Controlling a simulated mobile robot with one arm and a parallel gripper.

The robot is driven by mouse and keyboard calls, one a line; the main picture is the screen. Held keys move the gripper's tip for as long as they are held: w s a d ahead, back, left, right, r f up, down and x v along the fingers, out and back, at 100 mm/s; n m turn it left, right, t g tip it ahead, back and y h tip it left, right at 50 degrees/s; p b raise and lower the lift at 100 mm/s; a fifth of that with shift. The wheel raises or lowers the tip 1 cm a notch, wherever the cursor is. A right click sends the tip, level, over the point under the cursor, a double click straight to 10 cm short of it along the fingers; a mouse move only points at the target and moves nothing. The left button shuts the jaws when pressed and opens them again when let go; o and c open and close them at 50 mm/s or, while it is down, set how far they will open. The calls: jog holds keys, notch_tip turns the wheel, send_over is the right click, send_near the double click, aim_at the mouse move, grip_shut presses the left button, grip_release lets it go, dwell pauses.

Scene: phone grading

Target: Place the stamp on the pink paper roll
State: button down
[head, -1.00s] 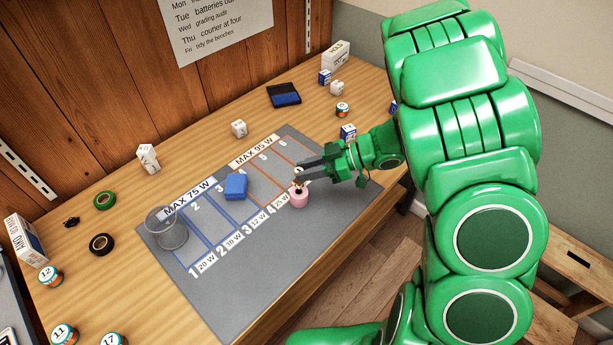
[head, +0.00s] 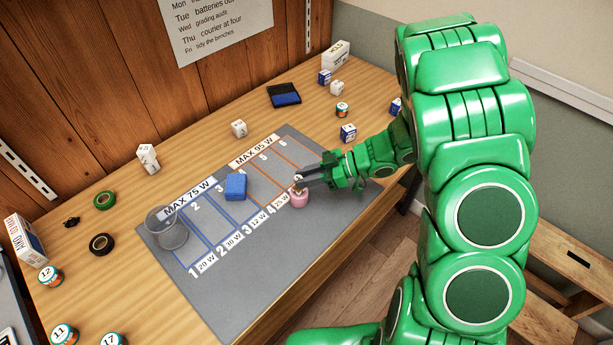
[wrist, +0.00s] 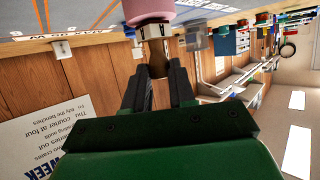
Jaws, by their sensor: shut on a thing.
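The pink paper roll (head: 300,201) stands on the grey mat at the lower end of lane 4; its pink side (wrist: 148,9) also fills the top of the wrist view. The stamp (wrist: 156,35) has a pale metal part and a brown wooden handle. In the wrist view its metal end meets the pink roll, and I see no clear gap. My gripper (wrist: 160,74) is shut on the stamp's handle. In the head view my gripper (head: 302,181) is right at the roll, and the stamp is small and mostly hidden between the fingers.
The grey mat (head: 222,306) has numbered lanes, with a blue block (head: 236,187) and a clear cup (head: 167,229) on it. A small blue-and-white box (head: 348,133) stands behind my gripper. The mat's front part is clear.

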jog(key=shift+f, duration=0.1)
jog(key=c, duration=0.9)
grip_release()
jog(key=shift+c, duration=0.2)
jog(key=v, duration=1.2)
